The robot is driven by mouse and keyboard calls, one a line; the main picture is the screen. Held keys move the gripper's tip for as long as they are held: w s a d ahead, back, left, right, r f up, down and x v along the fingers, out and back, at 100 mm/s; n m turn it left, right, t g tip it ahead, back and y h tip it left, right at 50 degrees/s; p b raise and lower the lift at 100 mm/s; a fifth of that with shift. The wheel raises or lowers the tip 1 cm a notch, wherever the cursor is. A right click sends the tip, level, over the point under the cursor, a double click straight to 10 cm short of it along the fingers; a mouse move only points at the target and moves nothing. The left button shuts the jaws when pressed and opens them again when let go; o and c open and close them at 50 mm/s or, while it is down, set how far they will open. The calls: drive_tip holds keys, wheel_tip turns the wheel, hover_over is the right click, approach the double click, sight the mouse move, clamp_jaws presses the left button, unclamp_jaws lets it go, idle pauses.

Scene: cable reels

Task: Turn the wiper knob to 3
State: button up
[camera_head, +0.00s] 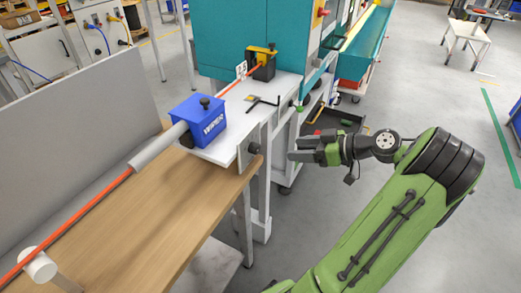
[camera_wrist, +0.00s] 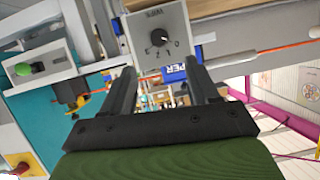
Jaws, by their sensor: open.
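The wiper knob (camera_wrist: 158,39) is a small dark round knob on a pale panel (camera_wrist: 178,22) with a printed dial of numbers around it. Its pointer setting is too small to read. In the head view the knob (camera_head: 254,148) shows side-on, at the front edge of the white bench plate. My gripper (camera_head: 291,150) is open and empty, to the right of the knob with a gap between them. In the wrist view my gripper (camera_wrist: 162,69) has its two fingers spread, with the knob beyond and between them.
The blue wiper box (camera_head: 200,120) sits on the white plate, with an orange cable (camera_head: 85,212) running through it. A hex key (camera_head: 264,102) lies on the plate. A wooden table (camera_head: 130,210) adjoins at left, a teal machine (camera_head: 225,40) behind.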

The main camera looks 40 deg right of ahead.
sight(259, 150)
drive_tip(key=b+x, duration=0.3)
drive_tip(key=x, duration=0.9)
drive_tip(key=shift+w+f, duration=0.15)
drive_tip(key=shift+f, duration=0.1)
drive_tip(key=c, duration=1)
drive_tip(key=shift+r, duration=0.1)
drive_tip(key=shift+c, duration=0.2)
